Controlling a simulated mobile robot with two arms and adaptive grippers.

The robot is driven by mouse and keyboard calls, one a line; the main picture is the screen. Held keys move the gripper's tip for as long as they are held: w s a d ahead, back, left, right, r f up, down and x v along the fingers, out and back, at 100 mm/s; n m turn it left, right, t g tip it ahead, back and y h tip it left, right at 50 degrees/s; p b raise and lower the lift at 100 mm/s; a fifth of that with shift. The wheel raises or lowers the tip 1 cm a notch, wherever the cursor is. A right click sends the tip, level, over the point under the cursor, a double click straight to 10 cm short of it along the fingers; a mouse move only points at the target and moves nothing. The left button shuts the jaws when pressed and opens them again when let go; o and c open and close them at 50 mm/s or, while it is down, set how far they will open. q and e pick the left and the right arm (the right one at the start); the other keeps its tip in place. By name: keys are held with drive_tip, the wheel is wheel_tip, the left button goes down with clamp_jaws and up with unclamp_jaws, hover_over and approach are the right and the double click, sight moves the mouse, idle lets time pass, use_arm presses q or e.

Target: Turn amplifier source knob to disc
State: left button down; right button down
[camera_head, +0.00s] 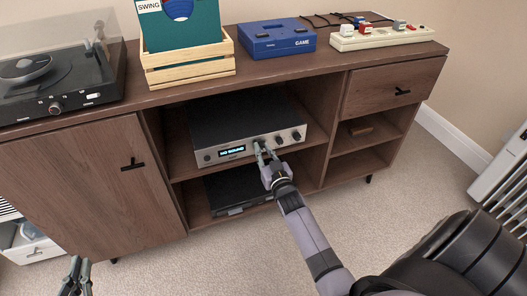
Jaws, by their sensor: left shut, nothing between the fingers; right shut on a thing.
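The amplifier (245,118) is a black-topped box with a silver front, on the upper middle shelf of the cabinet. Its lit display (232,151) appears to read "NO SOUND". My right gripper (262,147) is at the amplifier's front, just right of the display, shut on a knob there that the fingers mostly hide. More knobs (296,136) show to the right of the gripper. I cannot read the knob labels or its pointer. My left gripper (77,263) is shut and empty at the lower left, low in front of the cabinet and far from the amplifier.
A black device (235,190) sits on the shelf below. On the cabinet top (250,64) stand a turntable (55,75), a wooden crate (190,66) of records, a blue game box (277,42) and a cream box (382,36) with coloured pieces. Open carpet lies in front.

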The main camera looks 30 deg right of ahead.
use_arm(q)
drive_tip(key=shift+f, duration=0.1)
use_arm(e)
drive_tip(key=n+p, duration=0.1)
drive_tip(key=n, duration=0.4)
drive_tip(key=shift+p, duration=0.4)
drive_tip(key=shift+n, duration=0.5)
drive_tip(key=n, duration=0.2)
drive_tip(key=shift+n, duration=1)
use_arm(q)
drive_tip(key=s+a+f+g+y, duration=0.1)
drive_tip(key=s+a+f+g, duration=0.1)
drive_tip(key=s+f+g, duration=0.2)
drive_tip(key=shift+s+f+g+y, duration=0.25)
drive_tip(key=shift+f+g+y, duration=0.05)
drive_tip(key=shift+f, duration=1.05)
use_arm(e)
drive_tip(key=shift+n, duration=0.8)
use_arm(q)
drive_tip(key=shift+w+r, duration=0.1)
use_arm(e)
drive_tip(key=c, duration=1.5)
unclamp_jaws()
